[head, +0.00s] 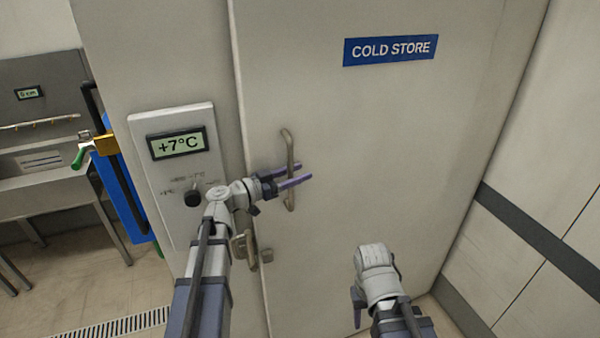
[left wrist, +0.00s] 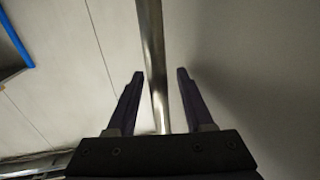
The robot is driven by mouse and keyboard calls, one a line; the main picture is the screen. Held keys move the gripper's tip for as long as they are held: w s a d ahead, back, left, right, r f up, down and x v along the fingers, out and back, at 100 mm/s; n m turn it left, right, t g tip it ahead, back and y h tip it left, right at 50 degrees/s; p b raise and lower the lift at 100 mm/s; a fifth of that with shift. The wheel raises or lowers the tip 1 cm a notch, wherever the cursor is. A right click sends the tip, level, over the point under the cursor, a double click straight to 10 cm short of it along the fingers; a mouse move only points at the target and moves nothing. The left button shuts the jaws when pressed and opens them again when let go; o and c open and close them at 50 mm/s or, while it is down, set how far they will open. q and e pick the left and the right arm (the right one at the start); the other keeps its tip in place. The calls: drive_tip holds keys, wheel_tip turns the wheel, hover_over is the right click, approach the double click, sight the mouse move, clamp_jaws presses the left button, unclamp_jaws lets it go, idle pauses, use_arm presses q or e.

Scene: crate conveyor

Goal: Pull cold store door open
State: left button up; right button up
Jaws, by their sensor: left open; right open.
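The cold store door (head: 400,130) is a pale grey panel with a blue "COLD STORE" sign (head: 391,50). It looks shut against its frame. Its upright metal handle (head: 288,140) is near the door's left edge. My left gripper (head: 305,172) is open at the handle's lower half. In the left wrist view the handle bar (left wrist: 152,55) runs between the two spread fingers (left wrist: 160,76), with a gap on each side. My right gripper (head: 357,306) is open and empty, low in front of the door; its own arm partly hides it.
A control panel (head: 160,120) reading +7°C with a black knob (head: 192,199) is on the wall left of the door. A metal latch (head: 243,246) is below the handle. A steel bench (head: 60,190) stands far left; a panelled wall (head: 540,240) closes the right side.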

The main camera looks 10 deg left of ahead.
use_arm(q)
drive_tip(key=shift+w+d, duration=0.35)
clamp_jaws()
idle(1.3)
